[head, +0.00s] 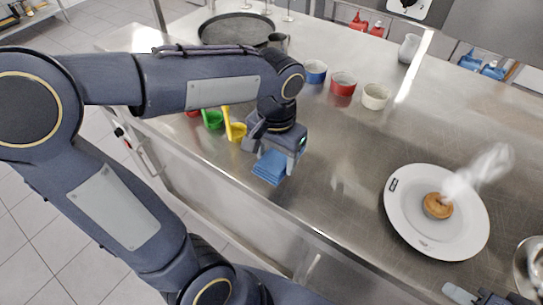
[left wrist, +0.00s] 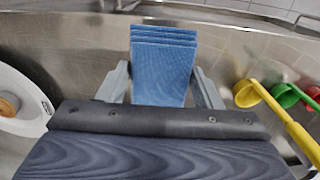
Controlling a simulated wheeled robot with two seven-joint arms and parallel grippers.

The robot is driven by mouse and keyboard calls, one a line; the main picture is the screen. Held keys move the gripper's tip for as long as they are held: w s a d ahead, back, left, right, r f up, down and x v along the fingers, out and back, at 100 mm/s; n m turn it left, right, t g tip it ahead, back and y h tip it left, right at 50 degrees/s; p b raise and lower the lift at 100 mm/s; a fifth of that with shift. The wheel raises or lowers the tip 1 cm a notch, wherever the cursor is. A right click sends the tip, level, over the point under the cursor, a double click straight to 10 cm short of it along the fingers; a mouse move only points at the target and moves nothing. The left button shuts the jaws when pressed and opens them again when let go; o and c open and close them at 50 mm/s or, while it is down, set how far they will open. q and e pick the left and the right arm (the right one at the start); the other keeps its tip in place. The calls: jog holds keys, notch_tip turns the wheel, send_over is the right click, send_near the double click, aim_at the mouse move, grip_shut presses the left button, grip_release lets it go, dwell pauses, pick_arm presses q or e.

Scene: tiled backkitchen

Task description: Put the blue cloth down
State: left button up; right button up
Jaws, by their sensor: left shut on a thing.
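The blue cloth (head: 268,168) is a folded, layered stack near the front edge of the steel counter. My left gripper (head: 275,150) is shut on it from above. In the left wrist view the cloth (left wrist: 162,68) sits between the two grey fingers of the left gripper (left wrist: 163,88). I cannot tell whether its lower side touches the counter. Part of my right gripper (head: 478,296) shows at the bottom right, cut off by the frame, below the plate; its jaw state is unclear.
Yellow (head: 236,131) and green (head: 213,119) scoops lie left of the cloth. Blue, red (head: 342,84) and cream bowls stand behind. A white plate (head: 405,222) with a small steaming pie is at right. Bare counter lies between cloth and plate.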

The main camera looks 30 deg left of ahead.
aim_at(270, 153)
pick_arm(q)
jog(key=w+a+f, duration=0.1)
jog(key=f, duration=0.1)
jog(key=w+a+f, duration=0.1)
jog(key=w+f, duration=0.1)
jog(key=w+a+f, duration=0.1)
jog(key=a+f, duration=0.1)
jog(key=shift+w+f, duration=0.1)
jog(key=shift+w, duration=0.2)
jog(key=shift+w+a+f, duration=0.1)
jog(key=shift+f, duration=0.8)
jog(key=shift+w+a+f, duration=0.1)
jog(key=shift+f, duration=0.8)
jog(key=shift+f, duration=0.2)
jog(key=o, duration=0.9)
jog(key=shift+r, duration=0.2)
